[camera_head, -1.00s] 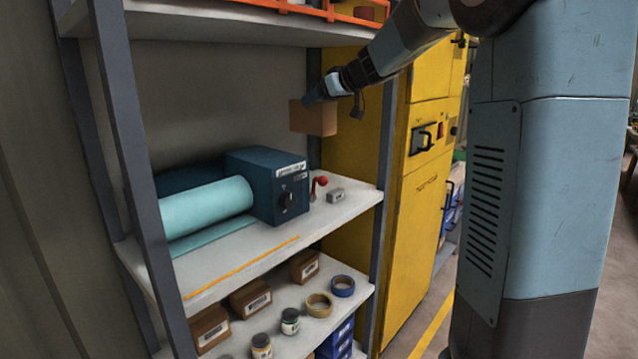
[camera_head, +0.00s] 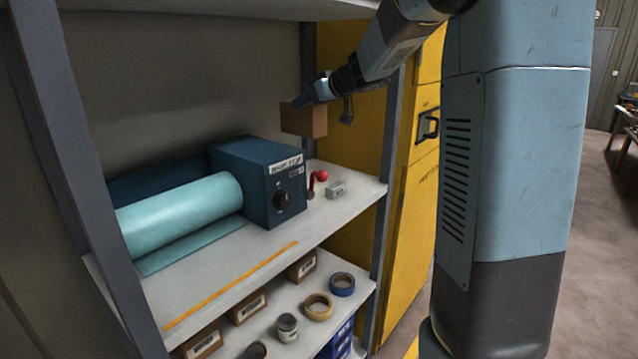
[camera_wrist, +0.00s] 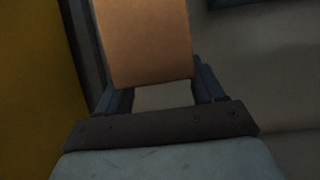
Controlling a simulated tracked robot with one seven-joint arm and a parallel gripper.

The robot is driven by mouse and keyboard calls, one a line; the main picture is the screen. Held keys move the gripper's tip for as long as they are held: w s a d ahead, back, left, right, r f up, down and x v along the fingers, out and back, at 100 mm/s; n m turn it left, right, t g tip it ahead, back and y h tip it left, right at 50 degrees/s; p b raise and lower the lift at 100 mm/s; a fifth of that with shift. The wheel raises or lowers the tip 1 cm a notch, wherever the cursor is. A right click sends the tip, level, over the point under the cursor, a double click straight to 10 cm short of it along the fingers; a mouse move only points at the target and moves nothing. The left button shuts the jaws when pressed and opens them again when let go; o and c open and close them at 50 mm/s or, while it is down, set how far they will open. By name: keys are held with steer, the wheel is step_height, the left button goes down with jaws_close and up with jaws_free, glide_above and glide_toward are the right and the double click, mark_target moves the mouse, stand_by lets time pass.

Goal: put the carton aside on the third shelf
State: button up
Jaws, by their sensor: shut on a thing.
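A brown carton (camera_head: 304,119) is held by my gripper (camera_head: 306,97) above the right part of a grey shelf (camera_head: 225,262), apart from its surface. In the wrist view the carton (camera_wrist: 145,40) fills the space between the two fingers of my gripper (camera_wrist: 152,88), which are closed on its sides. The shelf under the carton bears a dark blue machine (camera_head: 262,182) with a teal roll (camera_head: 180,212), a red-knobbed item (camera_head: 320,177) and a small grey block (camera_head: 336,190). Part of the carton is hidden by my gripper.
A lower shelf holds blue tape (camera_head: 342,284), tan tape (camera_head: 318,306), a jar (camera_head: 287,327) and several small boxes. A grey rack post (camera_head: 388,175) and a yellow cabinet (camera_head: 412,220) stand at the right. The shelf's front strip is clear.

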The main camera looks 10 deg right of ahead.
step_height(320, 180, down, 17)
steer(key=shift+s+f, duration=0.1)
steer(key=shift+f, duration=0.05)
steer(key=o, duration=1.6)
steer(key=s+d+r+m+t+h, duration=0.1)
steer(key=s+d+r+m+h, duration=0.25)
steer(key=s+d+r, duration=0.5)
steer(key=s+d+r+m+t+h, duration=0.1)
steer(key=s+d+r+m+h, duration=0.3)
steer(key=s, duration=0.7)
steer(key=s+a+f+g, duration=0.2)
steer(key=s+a+g, duration=0.1)
steer(key=s, duration=0.8)
steer(key=s+a+f+g, duration=0.2)
steer(key=s+a+g, duration=0.2)
steer(key=s, duration=0.8)
steer(key=shift+a+f+n, duration=0.4)
steer(key=shift+a+n, duration=0.05)
steer(key=shift+a, duration=0.55)
